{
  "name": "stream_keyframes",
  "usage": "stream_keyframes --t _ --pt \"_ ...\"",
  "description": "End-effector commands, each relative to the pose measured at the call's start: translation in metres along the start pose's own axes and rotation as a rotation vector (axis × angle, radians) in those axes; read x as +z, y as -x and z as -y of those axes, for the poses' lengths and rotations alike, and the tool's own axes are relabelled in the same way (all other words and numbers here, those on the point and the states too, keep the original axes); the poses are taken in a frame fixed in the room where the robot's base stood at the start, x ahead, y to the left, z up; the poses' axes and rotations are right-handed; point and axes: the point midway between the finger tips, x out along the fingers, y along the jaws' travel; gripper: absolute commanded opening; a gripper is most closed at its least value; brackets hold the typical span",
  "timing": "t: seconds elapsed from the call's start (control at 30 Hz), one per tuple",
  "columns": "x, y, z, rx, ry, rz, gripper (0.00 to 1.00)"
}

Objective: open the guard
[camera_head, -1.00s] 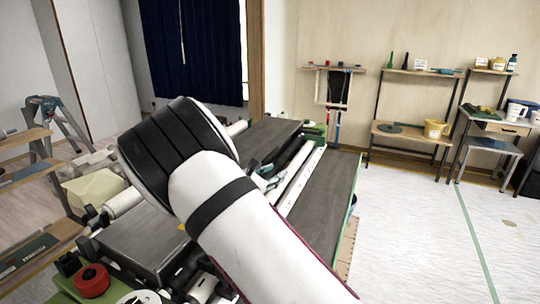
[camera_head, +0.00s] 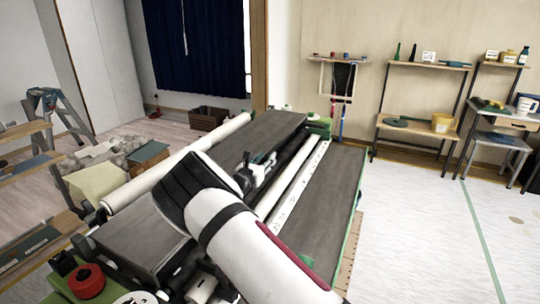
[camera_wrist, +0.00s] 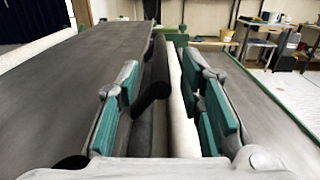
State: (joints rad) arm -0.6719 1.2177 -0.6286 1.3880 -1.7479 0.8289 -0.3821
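The paster's dark guard panel (camera_head: 262,135) lies flat and closed-looking along the top of the machine. It fills the left side of the wrist view (camera_wrist: 70,90). A black bar-like handle (camera_wrist: 153,85) stands at its right edge. My gripper (camera_wrist: 165,108) has teal-padded fingers spread wide. The handle shows between them, nearer the left finger, with no clear contact. In the head view my gripper (camera_head: 258,168) is over the panel's right edge, partly hidden by my arm.
A pale roller (camera_wrist: 182,105) runs beside the handle, and a white marked strip (camera_head: 297,188) lies further right. A second dark flat surface (camera_head: 335,190) is on the right. Shelves (camera_head: 415,130) stand along the back wall.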

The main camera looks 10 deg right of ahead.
Motion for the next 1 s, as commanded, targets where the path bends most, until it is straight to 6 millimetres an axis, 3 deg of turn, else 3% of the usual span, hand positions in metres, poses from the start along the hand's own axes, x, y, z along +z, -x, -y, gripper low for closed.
stream_keyframes --t 0.1,0.3,0.67,0.83,1.0 --pt "-0.001 -0.021 0.000 -0.001 -0.001 0.000 0.35" --pt "-0.001 -0.041 0.000 0.000 -0.001 0.000 0.35" --pt "0.000 -0.045 0.000 0.000 0.000 -0.001 0.35" --pt "0.000 -0.045 0.000 0.000 0.000 -0.001 0.01" --pt "0.000 -0.045 0.000 0.000 0.000 -0.001 0.00"
